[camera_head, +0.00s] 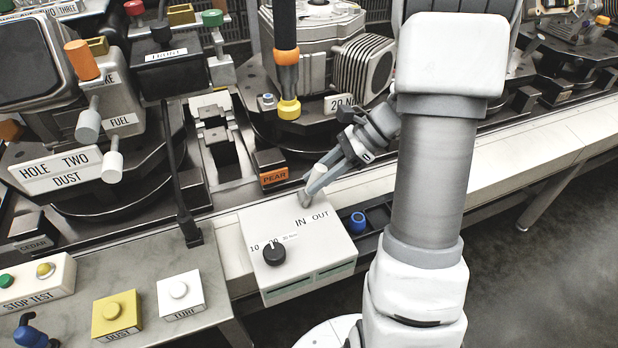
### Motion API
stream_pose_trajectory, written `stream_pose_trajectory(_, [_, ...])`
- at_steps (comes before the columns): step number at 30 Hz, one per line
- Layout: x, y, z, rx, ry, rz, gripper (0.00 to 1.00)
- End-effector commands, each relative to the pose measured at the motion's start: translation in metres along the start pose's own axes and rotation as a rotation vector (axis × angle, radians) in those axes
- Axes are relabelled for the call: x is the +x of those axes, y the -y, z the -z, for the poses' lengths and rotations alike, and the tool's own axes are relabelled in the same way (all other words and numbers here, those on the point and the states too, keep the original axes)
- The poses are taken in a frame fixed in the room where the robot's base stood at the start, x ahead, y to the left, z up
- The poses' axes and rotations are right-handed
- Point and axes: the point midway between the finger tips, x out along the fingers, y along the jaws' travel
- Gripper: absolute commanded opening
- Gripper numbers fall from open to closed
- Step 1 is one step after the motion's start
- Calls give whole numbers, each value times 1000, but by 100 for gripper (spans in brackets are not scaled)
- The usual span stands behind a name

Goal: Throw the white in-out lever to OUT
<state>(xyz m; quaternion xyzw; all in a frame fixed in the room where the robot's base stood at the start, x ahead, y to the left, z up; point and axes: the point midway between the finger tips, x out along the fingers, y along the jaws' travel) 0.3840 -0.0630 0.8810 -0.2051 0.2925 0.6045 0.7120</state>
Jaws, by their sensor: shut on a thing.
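The white in-out lever (307,195) stands on top of a white control box (262,222), beside the printed words IN and OUT. IN is the left word and OUT the right one. The lever leans up and to the right. My gripper (314,182) reaches in from the upper right and is shut on the lever's upper part, its grey fingers hiding some of it. The lever's base shows below the fingers, on the IN side of the labels.
A black knob (274,253) is on the same box, in front of the lever. A blue button (357,222) lies right of the box. An orange PEAR block (272,172) sits behind it. A yellow-tipped hanging tool (288,105) is further back. Yellow DUST (117,314) and white TURF (180,292) button boxes stand front left.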

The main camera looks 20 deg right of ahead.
Motion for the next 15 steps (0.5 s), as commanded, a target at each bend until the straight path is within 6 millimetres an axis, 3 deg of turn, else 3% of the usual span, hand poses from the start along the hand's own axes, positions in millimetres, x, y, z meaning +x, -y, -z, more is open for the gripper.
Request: stream_pose_trajectory(15, [-6,3,13,21,195,-34,0])
